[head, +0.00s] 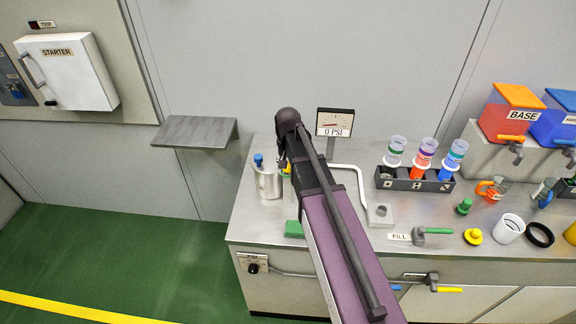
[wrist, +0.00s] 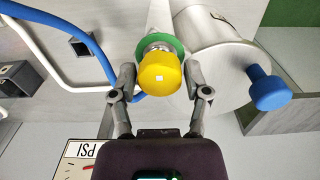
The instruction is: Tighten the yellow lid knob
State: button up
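In the head view my gripper and arm hide nearly all of the knob; only a bit of yellow (head: 286,169) shows beside the metal canister (head: 268,184). The canister, with a blue knob (wrist: 268,88), is right of the yellow knob in the wrist view.
A pressure gauge (head: 335,123) reading 0 PSI stands behind my arm. A blue hose (wrist: 84,30) and a white pipe (wrist: 32,45) run near the knob. A rack of bottles (head: 415,181) and loose parts, including a yellow cap (head: 473,237), are to the right.

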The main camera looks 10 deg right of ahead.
jog(key=shift+o, duration=0.6)
jog(key=shift+n, duration=0.6)
